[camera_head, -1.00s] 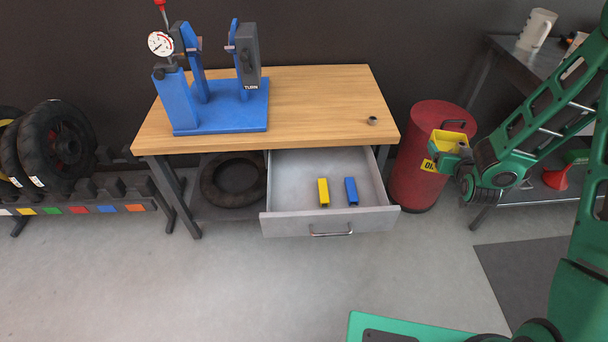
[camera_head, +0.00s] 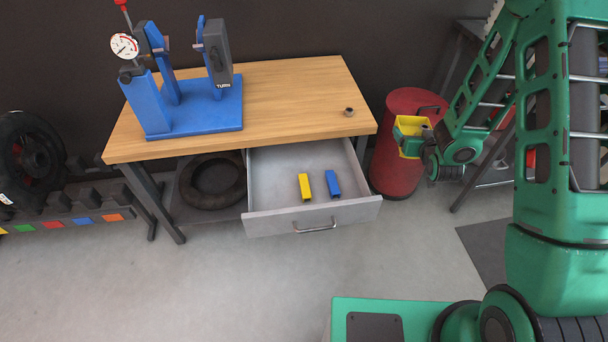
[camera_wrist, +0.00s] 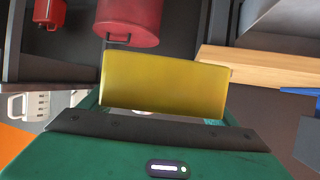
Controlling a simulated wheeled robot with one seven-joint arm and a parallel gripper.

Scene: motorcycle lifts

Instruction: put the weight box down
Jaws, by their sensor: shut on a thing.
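The weight box, a yellow open-topped box (camera_head: 409,147), is held in my gripper (camera_head: 427,142) in the head view. It hangs in the air in front of the red drum, just right of the workbench's right end. In the wrist view the yellow box (camera_wrist: 165,85) fills the middle, and its far side and whatever is inside are hidden. My gripper is shut on the box; its fingertips are mostly hidden by it. The wooden workbench (camera_head: 285,95) has clear top space at its middle and right.
A blue stand with a dial (camera_head: 200,118) occupies the bench's left. A small dark ring (camera_head: 349,112) lies near its right edge. The open drawer (camera_head: 270,180) below holds a yellow block (camera_head: 304,187) and a blue block (camera_head: 332,184). The red drum (camera_head: 395,180) stands right of the bench.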

